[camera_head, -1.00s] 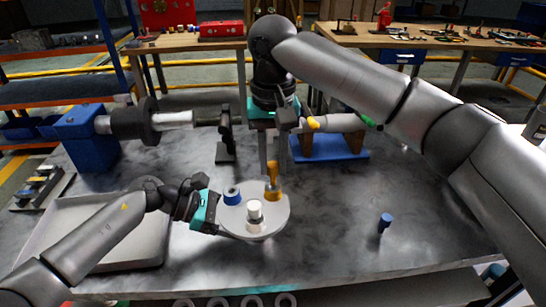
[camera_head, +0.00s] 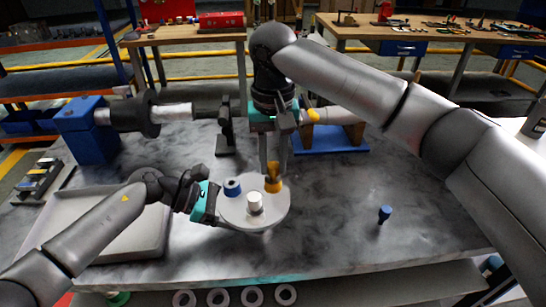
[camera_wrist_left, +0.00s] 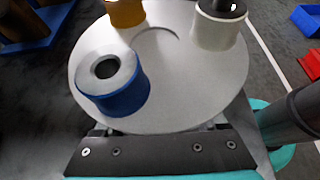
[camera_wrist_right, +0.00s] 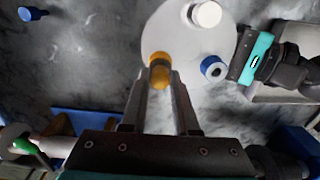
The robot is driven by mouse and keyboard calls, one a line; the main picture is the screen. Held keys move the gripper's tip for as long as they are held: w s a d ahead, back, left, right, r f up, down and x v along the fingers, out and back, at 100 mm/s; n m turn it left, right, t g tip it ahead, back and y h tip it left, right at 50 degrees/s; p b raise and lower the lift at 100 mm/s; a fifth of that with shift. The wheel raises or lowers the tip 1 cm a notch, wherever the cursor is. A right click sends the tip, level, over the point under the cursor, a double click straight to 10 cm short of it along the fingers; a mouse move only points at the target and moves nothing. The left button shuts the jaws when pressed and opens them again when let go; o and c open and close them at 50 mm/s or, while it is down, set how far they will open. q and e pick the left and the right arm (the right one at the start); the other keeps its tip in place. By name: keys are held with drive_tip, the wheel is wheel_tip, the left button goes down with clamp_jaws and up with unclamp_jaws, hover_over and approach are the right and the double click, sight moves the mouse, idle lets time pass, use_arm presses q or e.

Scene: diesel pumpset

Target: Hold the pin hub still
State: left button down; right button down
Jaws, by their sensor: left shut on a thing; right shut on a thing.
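The pin hub is a round light-grey disc (camera_head: 270,212) bearing a blue collar (camera_head: 232,187), a white collar (camera_head: 254,203) and a yellow piece (camera_head: 273,184). My left gripper (camera_head: 217,206) is shut on the disc's left rim. In the left wrist view the disc (camera_wrist_left: 180,85) extends beyond the gripper, with the blue collar (camera_wrist_left: 115,85) nearest. My right gripper (camera_head: 273,174) points down from above and is shut on the yellow piece, near the disc's back edge. In the right wrist view its fingertips (camera_wrist_right: 160,78) partly hide the yellow piece.
A grey tray (camera_head: 75,262) lies at the left under my left arm. A blue pin (camera_head: 385,214) stands alone at the right. A blue stand (camera_head: 330,140) and the blue-ended shaft assembly (camera_head: 92,140) are behind. The front right tabletop is mostly clear.

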sight(273, 165)
use_arm(q)
drive_tip(key=shift+r, duration=0.15)
use_arm(e)
drive_tip(key=shift+f, duration=0.15)
drive_tip(key=c, duration=0.6)
unclamp_jaws()
wheel_tip(273, 165, up, 12)
drive_tip(key=shift+r, duration=0.1)
use_arm(q)
drive_tip(key=shift+c, duration=1.2)
unclamp_jaws()
drive_tip(key=shift+o, duration=1.2)
